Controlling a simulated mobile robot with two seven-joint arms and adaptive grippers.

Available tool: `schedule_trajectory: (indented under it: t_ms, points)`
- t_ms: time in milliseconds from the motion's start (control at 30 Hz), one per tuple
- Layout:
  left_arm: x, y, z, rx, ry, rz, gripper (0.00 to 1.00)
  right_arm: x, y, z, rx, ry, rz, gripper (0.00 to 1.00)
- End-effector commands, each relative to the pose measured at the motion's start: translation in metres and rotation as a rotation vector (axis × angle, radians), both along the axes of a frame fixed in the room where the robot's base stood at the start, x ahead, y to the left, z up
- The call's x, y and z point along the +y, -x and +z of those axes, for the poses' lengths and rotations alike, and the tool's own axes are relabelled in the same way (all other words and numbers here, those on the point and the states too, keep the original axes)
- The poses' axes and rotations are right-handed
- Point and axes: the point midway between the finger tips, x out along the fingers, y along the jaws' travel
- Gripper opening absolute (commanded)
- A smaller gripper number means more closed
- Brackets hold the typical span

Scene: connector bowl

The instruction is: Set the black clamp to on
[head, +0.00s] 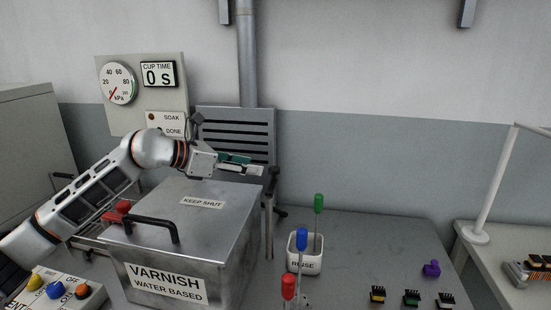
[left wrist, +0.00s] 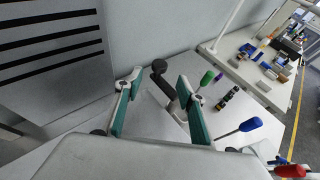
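My left gripper (head: 250,165) is above the far right part of the grey varnish box (head: 190,270), pointing right. In the left wrist view its teal-padded fingers (left wrist: 160,82) are apart, with nothing pinched between them. A black knob on a grey stem, which looks like the black clamp (left wrist: 158,68), shows in the gap between the fingers, seemingly beyond the tips. In the head view a dark piece (head: 281,213) beside the box's right side may be part of it; its setting cannot be told. My right gripper is not in view.
The box lid has a black bar handle (head: 150,222), and a red clamp (head: 117,212) is at its left. A white rinse pot (head: 306,262) with colored-handled tools stands right of the box. Several small connectors (head: 411,297) lie at front right. A slotted grey panel (head: 238,125) is behind.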

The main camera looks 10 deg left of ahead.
Motion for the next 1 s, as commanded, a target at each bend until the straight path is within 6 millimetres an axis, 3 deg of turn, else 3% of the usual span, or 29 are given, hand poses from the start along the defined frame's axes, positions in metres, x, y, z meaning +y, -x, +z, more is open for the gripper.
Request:
schedule_trajectory:
  t_ms: [300,667,1000]
  points:
    - [-0.018,-0.016,-0.008,0.002,0.002,-0.001,0.39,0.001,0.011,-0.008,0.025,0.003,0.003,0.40]
    - [-0.048,-0.047,-0.026,0.000,0.002,-0.001,0.39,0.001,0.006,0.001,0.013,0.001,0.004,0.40]
    - [-0.051,-0.051,-0.029,-0.001,-0.001,0.001,0.39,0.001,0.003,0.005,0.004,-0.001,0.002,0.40]
